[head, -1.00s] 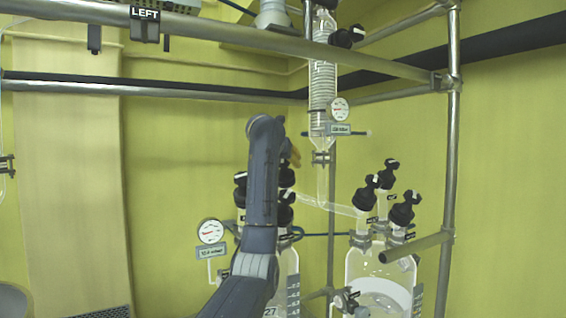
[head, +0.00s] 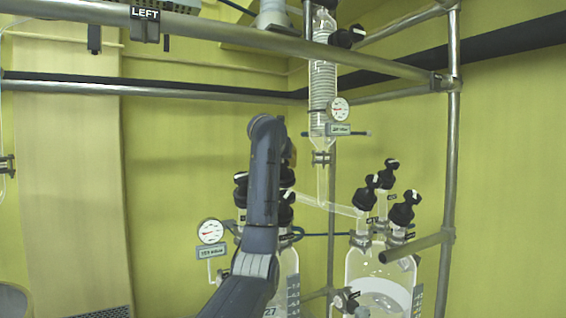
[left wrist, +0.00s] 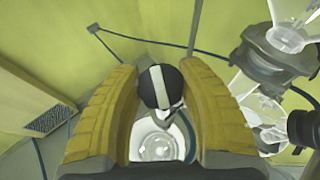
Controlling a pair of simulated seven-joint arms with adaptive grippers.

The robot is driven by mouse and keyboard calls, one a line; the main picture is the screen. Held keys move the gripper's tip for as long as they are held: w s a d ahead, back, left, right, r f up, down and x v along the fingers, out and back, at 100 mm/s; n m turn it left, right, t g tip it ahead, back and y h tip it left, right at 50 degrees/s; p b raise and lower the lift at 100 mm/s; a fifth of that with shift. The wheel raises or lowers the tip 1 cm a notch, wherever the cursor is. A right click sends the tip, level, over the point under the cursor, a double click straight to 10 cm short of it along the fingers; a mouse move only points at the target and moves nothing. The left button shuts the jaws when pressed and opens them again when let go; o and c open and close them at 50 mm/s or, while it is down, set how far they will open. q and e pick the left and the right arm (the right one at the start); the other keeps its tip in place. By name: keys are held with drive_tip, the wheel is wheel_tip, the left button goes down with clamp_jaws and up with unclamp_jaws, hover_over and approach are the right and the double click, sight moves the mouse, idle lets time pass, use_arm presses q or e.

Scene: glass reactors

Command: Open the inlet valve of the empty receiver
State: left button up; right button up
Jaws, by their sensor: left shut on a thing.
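The left glass receiver (head: 289,272) stands behind my left arm in the head view and looks clear inside where it shows. Black valve knobs (head: 241,188) stand on its top, partly covered by my arm. My left gripper (head: 290,153) is above this receiver, its fingers mostly hidden behind my wrist. In the left wrist view, its yellow fingers (left wrist: 163,88) are shut on a black valve knob with a white stripe (left wrist: 161,90). Clear glass shows below the knob. The right receiver (head: 372,268) has a pale content and several black valves (head: 370,192) on top.
A glass condenser column (head: 322,90) rises at the centre, with a glass branch tube (head: 330,205) leading to both receivers. A round gauge (head: 210,231) stands left of my arm. Metal frame pipes (head: 452,150) cross above and at right. The wall area at left is open.

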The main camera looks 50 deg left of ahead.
use_arm(q)
drive_tip(key=n+g+y, duration=0.1)
drive_tip(key=n, duration=0.1)
drive_tip(key=n+g+y, duration=0.1)
drive_tip(key=n, duration=0.1)
drive_tip(key=shift+n, duration=0.3)
drive_tip(key=n+g+y, duration=0.1)
drive_tip(key=n+g, duration=0.2)
drive_tip(key=n, duration=0.2)
drive_tip(key=n+g, duration=0.3)
drive_tip(key=n, duration=0.2)
drive_tip(key=shift+s, duration=0.1)
drive_tip(key=shift+n+g+h, duration=0.8)
drive_tip(key=shift+n+g, duration=0.3)
drive_tip(key=shift+n, duration=0.9)
drive_tip(key=shift+s+n, duration=0.1)
drive_tip(key=shift+n, duration=0.2)
drive_tip(key=shift+f, duration=0.1)
drive_tip(key=o, duration=1.2)
